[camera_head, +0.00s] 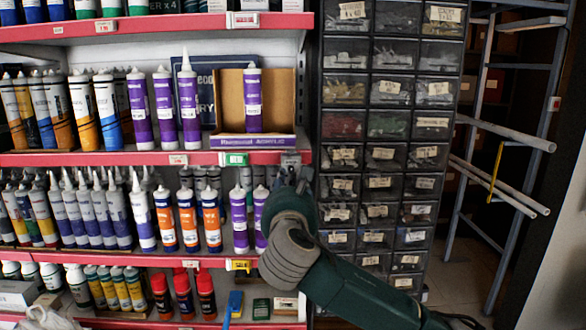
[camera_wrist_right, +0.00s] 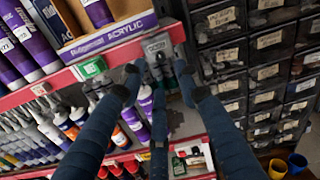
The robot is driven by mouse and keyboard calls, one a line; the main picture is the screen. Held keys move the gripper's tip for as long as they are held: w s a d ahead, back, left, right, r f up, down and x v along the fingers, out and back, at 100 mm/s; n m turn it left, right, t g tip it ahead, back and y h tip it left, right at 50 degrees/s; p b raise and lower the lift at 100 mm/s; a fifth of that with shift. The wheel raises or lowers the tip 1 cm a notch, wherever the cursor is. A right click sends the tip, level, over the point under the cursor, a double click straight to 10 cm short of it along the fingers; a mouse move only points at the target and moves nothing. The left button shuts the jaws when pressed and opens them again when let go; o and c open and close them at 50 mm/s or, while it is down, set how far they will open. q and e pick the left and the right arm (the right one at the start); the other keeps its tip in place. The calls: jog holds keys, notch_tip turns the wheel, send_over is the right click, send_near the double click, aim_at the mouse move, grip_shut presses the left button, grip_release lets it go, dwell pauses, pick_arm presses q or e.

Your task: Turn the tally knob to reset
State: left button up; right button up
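A small grey tally counter (camera_wrist_right: 157,46) is mounted on the red shelf edge at its right end. In the head view the counter (camera_head: 291,159) shows just above my right gripper (camera_head: 288,180), which partly covers it. In the wrist view my right gripper (camera_wrist_right: 160,75) has its dark fingers spread, with the counter between and just beyond the fingertips. A knob cannot be clearly made out, nor whether any finger touches the counter. My left gripper is in neither view.
Purple sealant tubes (camera_head: 188,103) and a cardboard display box (camera_head: 230,92) stand on the shelf above the red edge (camera_head: 110,159). More tubes (camera_head: 240,218) stand below, close to my right gripper. A drawer cabinet (camera_head: 385,130) stands right of the shelf, close to my right arm.

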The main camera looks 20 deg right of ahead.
aim_at(291, 171)
jog(key=p+x, duration=0.2)
jog(key=x, duration=0.4)
jog(key=shift+d+r, duration=0.1)
jog(key=shift+w, duration=0.55)
jog(key=shift+d, duration=0.1)
grip_shut()
